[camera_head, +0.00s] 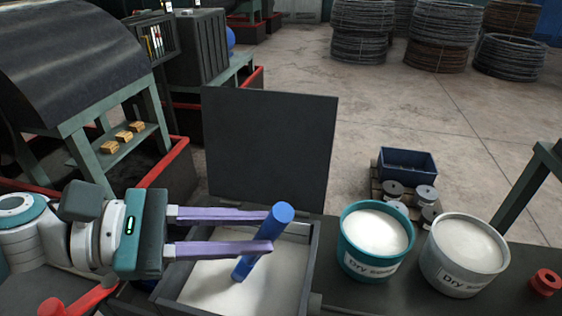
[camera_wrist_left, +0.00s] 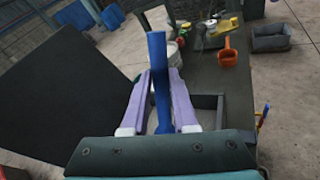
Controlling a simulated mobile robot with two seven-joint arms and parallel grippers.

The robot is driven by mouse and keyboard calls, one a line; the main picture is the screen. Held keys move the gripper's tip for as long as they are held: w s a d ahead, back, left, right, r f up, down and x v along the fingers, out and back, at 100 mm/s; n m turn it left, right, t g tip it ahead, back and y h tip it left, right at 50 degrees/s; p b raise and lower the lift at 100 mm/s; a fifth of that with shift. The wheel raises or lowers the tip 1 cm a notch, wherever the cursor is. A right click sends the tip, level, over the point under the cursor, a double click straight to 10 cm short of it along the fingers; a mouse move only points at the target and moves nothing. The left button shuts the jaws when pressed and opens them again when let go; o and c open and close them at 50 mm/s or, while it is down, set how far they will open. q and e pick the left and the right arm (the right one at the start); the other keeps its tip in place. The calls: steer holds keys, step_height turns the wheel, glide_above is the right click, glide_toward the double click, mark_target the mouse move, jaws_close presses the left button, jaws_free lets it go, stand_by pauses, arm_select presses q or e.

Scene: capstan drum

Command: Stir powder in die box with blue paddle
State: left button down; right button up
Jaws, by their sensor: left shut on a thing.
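The die box (camera_head: 312,262) is a dark, open box holding pale powder (camera_head: 215,287), with its dark lid (camera_head: 270,150) standing upright behind it. My left gripper (camera_head: 272,232) reaches over the box from the left, its purple fingers shut on the blue paddle (camera_head: 283,213). The paddle is tilted, its top up to the right and its lower end at the powder; how deep it sits I cannot tell. In the left wrist view the paddle (camera_wrist_left: 157,75) stands between the two fingers, and the box wall (camera_wrist_left: 208,108) shows beyond. My right gripper is not in view.
Right of the box stand a teal tub (camera_head: 352,258) and a grey-white tub (camera_head: 440,275), both of pale powder and labelled "Dry soap". A red spool (camera_head: 545,282) lies at far right. A red tool (camera_head: 85,303) is at lower left. A blue bin (camera_head: 408,165) stands behind.

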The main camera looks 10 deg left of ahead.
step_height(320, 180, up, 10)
steer(key=p, duration=0.9)
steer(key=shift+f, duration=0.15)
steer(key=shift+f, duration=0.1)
